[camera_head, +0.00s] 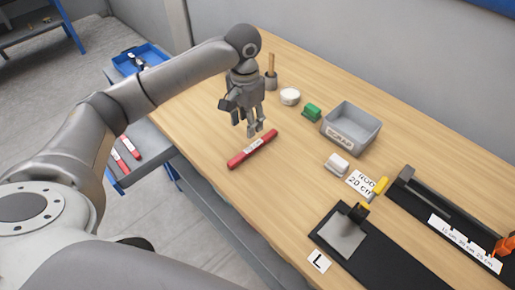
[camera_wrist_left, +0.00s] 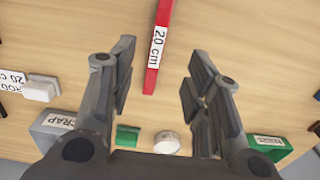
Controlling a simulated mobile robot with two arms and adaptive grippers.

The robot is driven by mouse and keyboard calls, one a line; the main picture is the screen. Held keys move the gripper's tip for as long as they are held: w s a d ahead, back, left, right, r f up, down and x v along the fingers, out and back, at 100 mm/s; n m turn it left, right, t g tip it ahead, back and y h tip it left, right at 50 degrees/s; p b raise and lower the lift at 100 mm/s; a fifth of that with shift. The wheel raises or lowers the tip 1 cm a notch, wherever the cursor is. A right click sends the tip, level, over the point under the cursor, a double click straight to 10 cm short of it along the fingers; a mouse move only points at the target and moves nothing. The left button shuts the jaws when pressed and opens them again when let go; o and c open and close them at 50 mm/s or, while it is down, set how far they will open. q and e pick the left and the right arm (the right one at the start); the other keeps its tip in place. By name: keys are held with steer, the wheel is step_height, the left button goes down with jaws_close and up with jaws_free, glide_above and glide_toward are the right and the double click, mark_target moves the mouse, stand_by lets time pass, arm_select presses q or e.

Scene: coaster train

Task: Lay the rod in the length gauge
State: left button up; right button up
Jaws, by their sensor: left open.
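The red rod (camera_head: 252,149) lies flat on the wooden table near its front edge. In the left wrist view the rod (camera_wrist_left: 151,80) has a white label reading 20 cm. My left gripper (camera_head: 255,131) is open and empty, pointing down just above the rod; in the left wrist view the rod shows between the two fingers (camera_wrist_left: 160,75), which do not touch it. The length gauge (camera_head: 432,208) is a long black channel at the right, with a white strip of centimetre marks and an orange part (camera_head: 504,246) at its right end. My right gripper is out of view.
A grey SCRAP bin (camera_head: 351,124), a green block (camera_head: 312,111), a white round piece (camera_head: 290,96) and a holder with a wooden stick (camera_head: 271,80) stand behind the rod. A ROD 20 cm card (camera_head: 361,184) and a black mat with a clamp-like fixture (camera_head: 343,236) lie to the right.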

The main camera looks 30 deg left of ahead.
arm_select(q)
step_height(320, 180, down, 2)
steer(key=w, duration=0.1)
glide_above(252, 147)
steer(key=f, duration=0.4)
steer(key=shift+s+a+f+p, duration=0.2)
steer(key=shift+s+f+p, duration=0.1)
steer(key=shift+s+f, duration=0.05)
steer(key=f, duration=0.1)
steer(key=f+p, duration=0.1)
steer(key=f, duration=0.2)
steer(key=shift+w+d+f, duration=0.2)
steer(key=shift+w+d, duration=0.05)
steer(key=shift+w, duration=0.1)
steer(key=shift+f, duration=0.4)
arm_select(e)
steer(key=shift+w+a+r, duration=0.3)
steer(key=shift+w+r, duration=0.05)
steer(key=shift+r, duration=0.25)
arm_select(q)
steer(key=shift+c, duration=0.2)
jaws_close()
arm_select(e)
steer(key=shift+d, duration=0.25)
